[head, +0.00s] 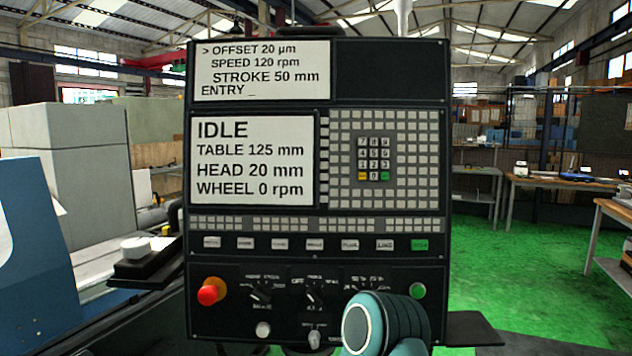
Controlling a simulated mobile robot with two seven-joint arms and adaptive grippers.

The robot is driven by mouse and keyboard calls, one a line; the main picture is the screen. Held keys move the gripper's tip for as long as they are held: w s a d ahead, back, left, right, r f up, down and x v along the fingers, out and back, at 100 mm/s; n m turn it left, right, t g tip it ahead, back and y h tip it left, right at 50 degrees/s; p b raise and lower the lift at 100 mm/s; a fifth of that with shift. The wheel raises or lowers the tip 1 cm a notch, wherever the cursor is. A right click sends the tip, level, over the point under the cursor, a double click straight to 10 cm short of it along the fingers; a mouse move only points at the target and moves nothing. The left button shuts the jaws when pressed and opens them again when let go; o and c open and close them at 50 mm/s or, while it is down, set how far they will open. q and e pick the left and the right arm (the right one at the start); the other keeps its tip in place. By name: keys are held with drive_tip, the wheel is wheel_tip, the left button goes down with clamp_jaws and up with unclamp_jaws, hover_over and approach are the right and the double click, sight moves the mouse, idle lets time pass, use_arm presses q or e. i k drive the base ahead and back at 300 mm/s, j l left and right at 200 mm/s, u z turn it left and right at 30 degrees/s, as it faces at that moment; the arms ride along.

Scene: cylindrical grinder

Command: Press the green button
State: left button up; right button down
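A round green button (418,290) is on the lower right of the black control panel (340,252). A rectangular green key (419,244) ends the row of white keys above it, and a small green key (384,176) is at the bottom right of the number pad. A teal link of one of my arms rises in front of the panel's lower edge, just left of and below the round button. The round button is uncovered. Neither of my grippers shows in the head view.
A red knob (211,291) on an orange base and several rotary switches are on the lower panel. Two screens at upper left read IDLE and OFFSET values. Grey and blue machine bodies stand at left. Green floor is open at right, before the workbenches (560,184).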

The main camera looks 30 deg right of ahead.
sight(417, 290)
drive_tip(key=z, duration=1.55)
